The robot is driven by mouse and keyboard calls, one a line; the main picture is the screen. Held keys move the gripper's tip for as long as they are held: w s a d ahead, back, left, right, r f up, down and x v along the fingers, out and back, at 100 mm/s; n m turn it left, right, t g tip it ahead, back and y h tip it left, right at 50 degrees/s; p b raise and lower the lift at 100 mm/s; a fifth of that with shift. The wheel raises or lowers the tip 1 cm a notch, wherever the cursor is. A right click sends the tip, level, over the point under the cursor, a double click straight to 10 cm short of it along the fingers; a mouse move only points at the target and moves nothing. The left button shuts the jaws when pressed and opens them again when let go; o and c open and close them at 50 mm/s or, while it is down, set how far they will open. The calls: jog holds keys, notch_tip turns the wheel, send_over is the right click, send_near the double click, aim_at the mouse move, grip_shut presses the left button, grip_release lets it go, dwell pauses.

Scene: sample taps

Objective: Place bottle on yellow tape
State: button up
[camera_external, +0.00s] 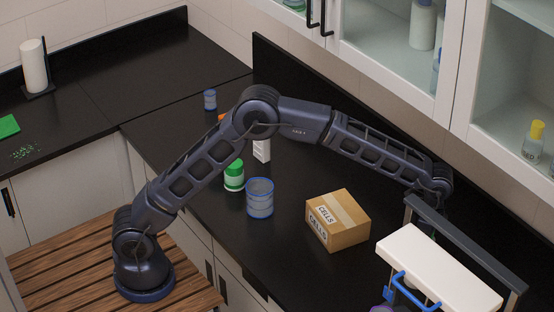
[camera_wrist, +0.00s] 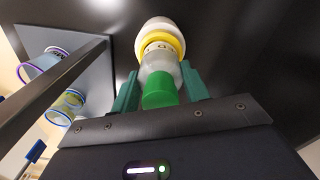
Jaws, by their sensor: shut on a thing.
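The bottle (camera_wrist: 160,92), with a green cap and a pale grey body, is between the green fingers of my gripper (camera_wrist: 159,76) in the wrist view. My gripper is shut on it. A yellow ring (camera_wrist: 160,42) shows at the far end of the bottle, with a cream rounded part (camera_wrist: 162,25) beyond it. I cannot tell whether the yellow ring is the tape or a band on the bottle, or whether they touch. In the external view my gripper is mostly hidden behind the white stand's grey frame, and the bottle cannot be made out there.
The white-topped stand (camera_external: 442,266) with a grey frame (camera_external: 468,244) is close to my gripper. A cardboard box (camera_external: 338,220), a blue-rimmed container (camera_external: 260,198) and a green-and-white jar (camera_external: 234,176) stand on the black counter. Glass cabinets (camera_external: 390,45) hang above. In the wrist view, rimmed cups (camera_wrist: 66,107) lie left.

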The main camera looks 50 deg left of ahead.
jog(key=shift+f, duration=0.2)
jog(key=o, duration=1)
jog(key=shift+c, duration=0.2)
notch_tip(320, 180, up, 12)
jog(key=shift+r, duration=0.25)
